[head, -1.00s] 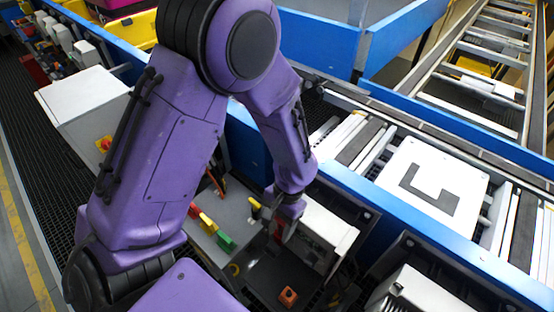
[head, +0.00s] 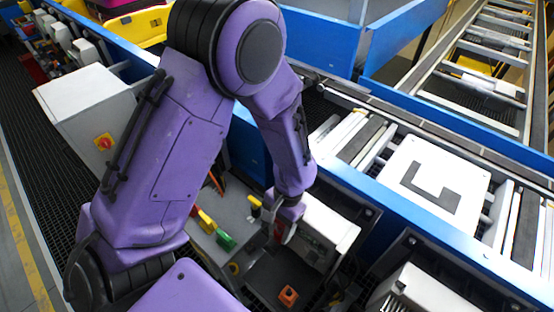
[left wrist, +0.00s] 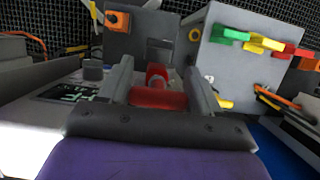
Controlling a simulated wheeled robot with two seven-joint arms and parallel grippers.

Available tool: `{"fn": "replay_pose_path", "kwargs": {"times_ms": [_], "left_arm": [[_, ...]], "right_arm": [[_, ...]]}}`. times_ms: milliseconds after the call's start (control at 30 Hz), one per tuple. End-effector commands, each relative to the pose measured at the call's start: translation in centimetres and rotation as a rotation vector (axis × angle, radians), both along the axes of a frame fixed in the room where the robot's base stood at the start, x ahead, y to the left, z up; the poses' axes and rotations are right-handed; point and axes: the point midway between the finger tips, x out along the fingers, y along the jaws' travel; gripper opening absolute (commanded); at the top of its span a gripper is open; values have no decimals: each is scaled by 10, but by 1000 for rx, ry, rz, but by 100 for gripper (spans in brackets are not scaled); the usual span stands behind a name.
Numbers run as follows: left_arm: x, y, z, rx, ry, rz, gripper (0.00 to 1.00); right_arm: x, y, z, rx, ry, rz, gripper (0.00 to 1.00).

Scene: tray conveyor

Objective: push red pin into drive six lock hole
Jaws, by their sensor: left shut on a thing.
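My left gripper (head: 284,228) reaches down beside a white-topped drive box (head: 328,226) in the head view. In the left wrist view the two grey fingers of this gripper (left wrist: 160,88) are shut on the red pin (left wrist: 155,96), which lies between them and points away from the camera. A sliver of red shows at the fingers in the head view. A grey box front (left wrist: 135,42) stands beyond the pin, with an orange switch (left wrist: 117,20) on it. I cannot make out the lock hole or whether the pin touches it. My right gripper is not in view.
A grey box with green, yellow and red tags (left wrist: 232,34) stands right of the fingers in the wrist view. A dark panel with an orange knob (head: 288,296) lies below the gripper in the head view. The blue conveyor rail (head: 400,205) runs close on the right.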

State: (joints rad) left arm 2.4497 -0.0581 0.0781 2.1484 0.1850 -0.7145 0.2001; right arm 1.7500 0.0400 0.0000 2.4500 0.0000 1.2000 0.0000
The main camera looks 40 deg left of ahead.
Motion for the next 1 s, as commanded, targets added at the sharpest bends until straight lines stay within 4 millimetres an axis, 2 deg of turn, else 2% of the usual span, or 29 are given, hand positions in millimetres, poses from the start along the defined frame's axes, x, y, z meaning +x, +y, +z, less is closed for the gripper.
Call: {"fn": "replay_pose_path", "kwargs": {"times_ms": [267, 767, 1000], "left_arm": [[0, 0, -3, 0, 0, 0, 33], [0, 0, 19, 0, 0, 0, 33], [0, 0, 27, 0, 0, -1, 33]], "right_arm": [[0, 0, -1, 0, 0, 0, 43], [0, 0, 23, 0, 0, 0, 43], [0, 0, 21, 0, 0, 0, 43]]}}
